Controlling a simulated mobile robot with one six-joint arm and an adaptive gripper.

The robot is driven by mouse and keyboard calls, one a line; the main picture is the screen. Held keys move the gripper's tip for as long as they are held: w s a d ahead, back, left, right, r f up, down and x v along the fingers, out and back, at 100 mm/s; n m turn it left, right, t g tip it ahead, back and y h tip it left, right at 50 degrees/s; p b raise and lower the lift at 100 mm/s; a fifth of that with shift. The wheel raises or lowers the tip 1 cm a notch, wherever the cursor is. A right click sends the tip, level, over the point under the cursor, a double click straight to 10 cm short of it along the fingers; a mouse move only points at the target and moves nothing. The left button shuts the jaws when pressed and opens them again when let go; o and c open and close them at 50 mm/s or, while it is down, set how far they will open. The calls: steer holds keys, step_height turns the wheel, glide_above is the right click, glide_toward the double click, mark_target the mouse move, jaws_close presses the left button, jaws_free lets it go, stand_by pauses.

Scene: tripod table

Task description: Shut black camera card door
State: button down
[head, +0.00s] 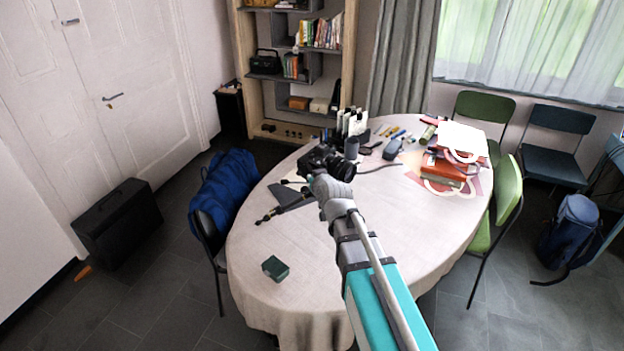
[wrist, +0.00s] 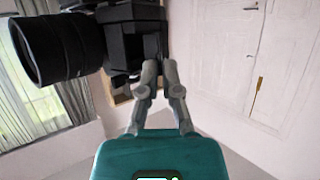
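The black camera (head: 325,160) stands on the table, just beyond the end of my arm in the head view. In the wrist view, its lens (wrist: 60,48) points left and its dark body (wrist: 132,38) fills the upper middle. My gripper (wrist: 160,68) has its two grey fingers drawn together, with the tips at the camera body's near side. They overlap the body's lower right part in the picture; I cannot tell whether they touch it. The card door cannot be told apart from the dark body. In the head view my gripper (head: 318,180) partly hides the camera.
The oval table (head: 300,290) has a light cloth. A tripod (head: 285,208) lies left of my arm, with a green box (head: 275,268) nearer. Dark cylinders and small items stand behind the camera. The table's front left is mostly clear.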

steer(key=shift+w+d+n+g+y, duration=0.3)
steer(key=shift+d+n+g+y, duration=0.3)
steer(key=shift+n+y, duration=0.45)
steer(key=shift+w+d+n+g+y, duration=0.25)
steer(key=shift+d+n+g+y, duration=0.15)
steer(key=shift+n+y, duration=0.3)
steer(key=shift+w+d+n+g+y, duration=0.25)
steer(key=shift+n+g+y, duration=0.15)
steer(key=shift+n+y, duration=0.2)
steer(key=c, duration=0.8)
jaws_free()
steer(key=shift+c, duration=0.2)
steer(key=shift+s+f, duration=0.1)
